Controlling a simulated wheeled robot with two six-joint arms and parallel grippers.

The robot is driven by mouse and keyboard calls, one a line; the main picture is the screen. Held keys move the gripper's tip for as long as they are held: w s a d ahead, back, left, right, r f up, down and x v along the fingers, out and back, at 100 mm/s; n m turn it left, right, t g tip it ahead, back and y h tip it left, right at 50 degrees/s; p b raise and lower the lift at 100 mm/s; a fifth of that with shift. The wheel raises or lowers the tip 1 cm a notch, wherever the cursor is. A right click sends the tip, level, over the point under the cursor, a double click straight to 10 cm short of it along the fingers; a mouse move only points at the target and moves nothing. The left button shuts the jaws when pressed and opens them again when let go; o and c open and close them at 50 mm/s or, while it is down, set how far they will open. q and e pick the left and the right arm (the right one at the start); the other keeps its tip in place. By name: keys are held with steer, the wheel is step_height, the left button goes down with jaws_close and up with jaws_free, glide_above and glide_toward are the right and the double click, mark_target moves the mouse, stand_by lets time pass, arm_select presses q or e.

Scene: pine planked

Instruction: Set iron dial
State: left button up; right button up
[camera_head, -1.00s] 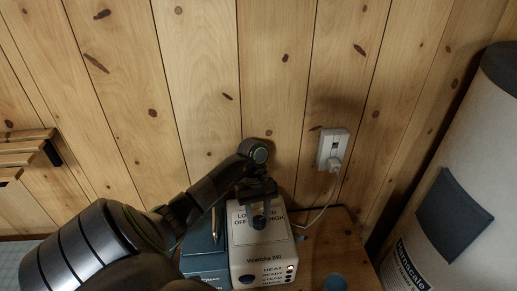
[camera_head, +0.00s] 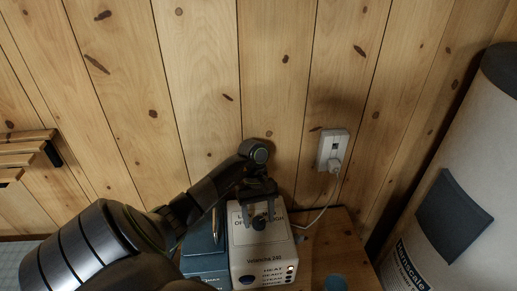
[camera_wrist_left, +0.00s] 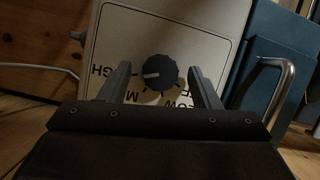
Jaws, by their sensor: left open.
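The iron station is a white box (camera_head: 262,262) with lettering and a column of indicator lamps on its front. Its top panel carries a round black dial (camera_wrist_left: 160,72) with a white mark, seen in the left wrist view. The mark points left in that view, toward the side lettered HIGH; LOW is printed on the other side. My right gripper is not in view.
A blue-teal box (camera_head: 205,262) with a metal handle (camera_wrist_left: 283,82) stands left of the station, on a wooden top (camera_head: 335,250). A wall outlet (camera_head: 333,150) has a plugged white cord. A large pale cylinder (camera_head: 455,190) stands at right. Plank wall is behind.

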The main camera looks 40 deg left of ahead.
arm_select(q)
steer(key=p+v, duration=0.5)
steer(key=v, duration=0.2)
steer(key=shift+r, duration=0.2)
stand_by(0.5)
